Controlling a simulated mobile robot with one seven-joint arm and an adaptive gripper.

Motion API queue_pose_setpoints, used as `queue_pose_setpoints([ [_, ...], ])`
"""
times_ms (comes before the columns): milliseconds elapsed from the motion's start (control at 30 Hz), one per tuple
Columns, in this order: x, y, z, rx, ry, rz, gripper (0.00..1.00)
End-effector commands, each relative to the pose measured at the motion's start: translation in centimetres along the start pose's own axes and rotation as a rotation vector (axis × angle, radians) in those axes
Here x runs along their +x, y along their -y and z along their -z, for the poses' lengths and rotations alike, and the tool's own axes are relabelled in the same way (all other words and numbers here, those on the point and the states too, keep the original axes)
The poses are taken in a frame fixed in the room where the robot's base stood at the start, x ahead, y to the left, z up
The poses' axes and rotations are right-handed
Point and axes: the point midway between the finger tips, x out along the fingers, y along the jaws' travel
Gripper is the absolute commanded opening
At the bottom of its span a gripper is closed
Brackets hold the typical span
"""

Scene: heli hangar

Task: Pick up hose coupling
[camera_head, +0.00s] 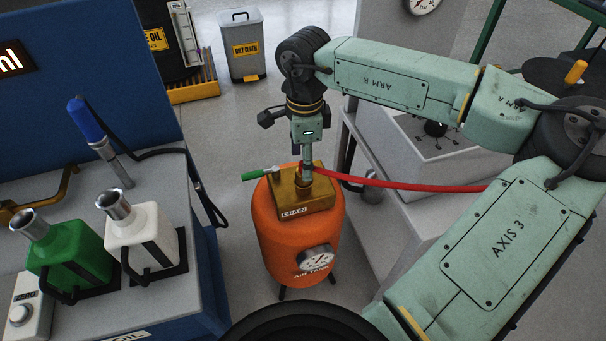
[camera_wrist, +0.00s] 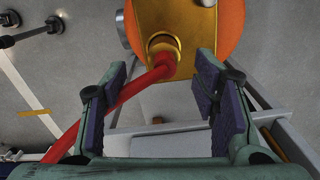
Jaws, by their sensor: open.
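The hose coupling is a brass fitting on the brass block marked DRAIN (camera_head: 318,198), on top of the orange air tank (camera_head: 275,235). In the wrist view the brass coupling (camera_wrist: 163,43) shows at the upper middle, with the red hose (camera_wrist: 160,72) leaving it. My gripper (camera_head: 306,172) points down over the block in the head view and partly hides the coupling. In the wrist view my gripper (camera_wrist: 162,85) is open and empty, its dark padded fingers apart. The coupling lies beyond the fingertips, roughly centred between them.
The red hose (camera_head: 420,187) runs right from the block, behind my arm. A green-handled lever (camera_head: 257,174) sticks out left of the block. A grey bench (camera_head: 85,215) with green and white cans stands at left. A frame (camera_head: 385,170) stands close on the right.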

Motion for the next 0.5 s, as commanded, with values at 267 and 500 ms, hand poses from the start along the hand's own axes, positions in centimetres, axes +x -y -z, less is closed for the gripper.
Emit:
queue_pose_setpoints([
  [267,3.0,0.4,-0.1,-0.002,0.005,-0.002,0.55],
  [500,5.5,0.5,0.0,-0.001,0.003,0.001,0.55],
])
